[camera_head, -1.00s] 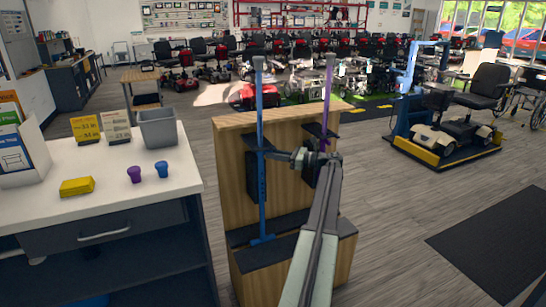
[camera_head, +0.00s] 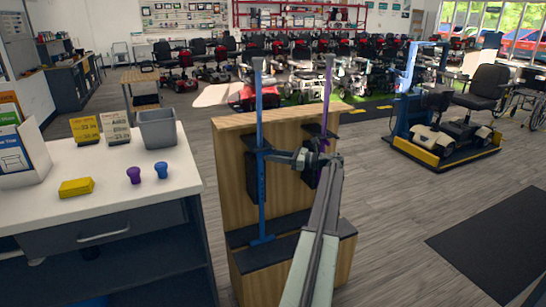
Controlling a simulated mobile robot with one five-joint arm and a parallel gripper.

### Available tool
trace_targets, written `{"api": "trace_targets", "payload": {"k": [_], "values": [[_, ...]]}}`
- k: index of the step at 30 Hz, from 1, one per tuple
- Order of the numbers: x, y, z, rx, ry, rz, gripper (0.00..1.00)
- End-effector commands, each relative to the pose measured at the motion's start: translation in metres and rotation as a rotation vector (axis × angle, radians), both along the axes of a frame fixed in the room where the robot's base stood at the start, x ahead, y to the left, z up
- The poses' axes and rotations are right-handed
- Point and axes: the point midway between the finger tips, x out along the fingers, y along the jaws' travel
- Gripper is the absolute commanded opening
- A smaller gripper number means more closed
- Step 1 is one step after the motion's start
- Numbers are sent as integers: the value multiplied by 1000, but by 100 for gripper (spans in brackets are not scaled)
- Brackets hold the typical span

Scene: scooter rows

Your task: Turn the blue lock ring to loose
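A blue upright post (camera_head: 261,205) stands at the left of a wooden stand (camera_head: 234,160), held by a dark bracket. A purple post (camera_head: 327,85) stands at the right of the same stand. The blue lock ring cannot be told apart clearly; the post's middle is where my gripper (camera_head: 270,154) reaches from the right. The gripper's tip is at or very near the blue post, at bracket height. Its fingers are too small and dark to show whether they are open or shut. My arm covers part of the stand's right side.
A white counter (camera_head: 100,195) at the left holds a yellow block (camera_head: 76,187), a purple knob (camera_head: 134,175), a blue knob (camera_head: 161,169) and a grey bin (camera_head: 158,129). A scooter on a lift (camera_head: 450,140) stands at the right. Grey floor is clear between.

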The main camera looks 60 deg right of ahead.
Motion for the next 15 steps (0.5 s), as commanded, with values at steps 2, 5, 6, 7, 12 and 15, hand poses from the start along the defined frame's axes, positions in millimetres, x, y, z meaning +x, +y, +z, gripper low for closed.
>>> {"api": "trace_targets", "payload": {"k": [2, 5, 6, 7, 12, 15], "values": [[-10, -3, 0, 0, 0, -2, 36], [-28, -8, 0, 0, 0, -2, 36], [-35, -10, 0, 0, 0, -3, 36], [-42, -12, 0, 0, 0, -2, 36], [-67, -18, 0, 0, 0, 0, 36], [-69, -18, 0, 0, 0, 1, 36]]}}
